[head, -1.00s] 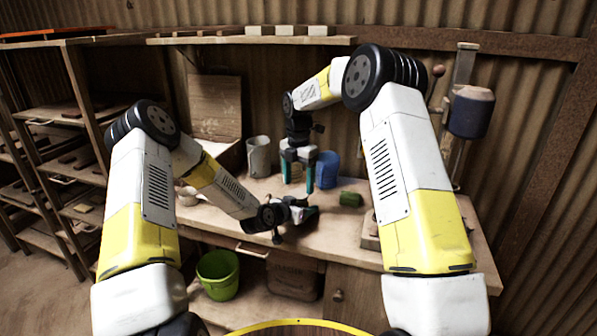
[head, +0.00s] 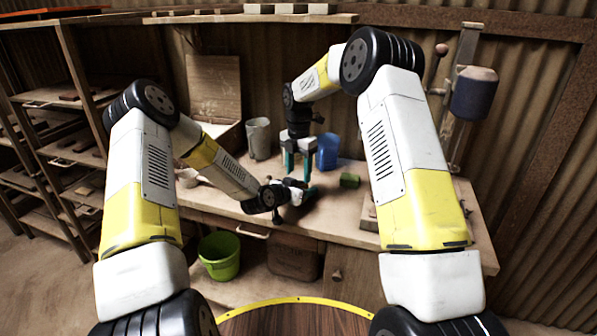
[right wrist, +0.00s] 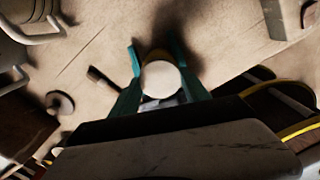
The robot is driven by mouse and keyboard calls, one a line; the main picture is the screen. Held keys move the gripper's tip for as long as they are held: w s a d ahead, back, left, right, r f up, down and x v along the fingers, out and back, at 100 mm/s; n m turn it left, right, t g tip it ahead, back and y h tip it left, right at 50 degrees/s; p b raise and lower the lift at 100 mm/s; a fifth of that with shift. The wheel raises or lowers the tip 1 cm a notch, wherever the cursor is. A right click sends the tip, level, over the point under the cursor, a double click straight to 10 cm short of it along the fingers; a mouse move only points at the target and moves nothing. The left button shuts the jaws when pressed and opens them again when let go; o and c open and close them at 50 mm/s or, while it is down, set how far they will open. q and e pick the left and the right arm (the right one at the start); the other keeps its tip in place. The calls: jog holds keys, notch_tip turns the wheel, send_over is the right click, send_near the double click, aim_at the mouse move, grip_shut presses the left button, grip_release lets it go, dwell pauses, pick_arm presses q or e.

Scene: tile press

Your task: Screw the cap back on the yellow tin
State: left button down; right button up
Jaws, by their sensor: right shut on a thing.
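My right gripper (head: 299,168) points down over the workbench (head: 400,245). Its teal fingers show in the right wrist view (right wrist: 157,50), one on each side of a pale round cap (right wrist: 160,79), and are shut on it. A yellow-orange edge of the tin (right wrist: 156,54) shows just behind the cap. I cannot tell whether the cap is seated on the tin. My left gripper (head: 302,191) reaches in low from the left, close to the right gripper's fingertips. Its jaws are too small and dark to read. The tin is hidden in the head view.
A blue cup (head: 328,151) stands just right of the right gripper, and a grey mug (head: 258,139) stands to its left. A green block (head: 349,180) lies on the bench at right. A press with a dark blue cylinder (head: 474,95) stands at the far right. A green bucket (head: 219,256) sits below.

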jog(key=m, duration=0.3)
jog(key=o, duration=1.5)
jog(key=shift+o, duration=0.2)
jog(key=shift+r, duration=2.3)
jog(key=shift+c, duration=0.4)
jog(key=shift+r+n, duration=0.55)
jog(key=shift+n, duration=0.05)
jog(key=shift+r+n, duration=1)
jog(key=shift+r, duration=0.15)
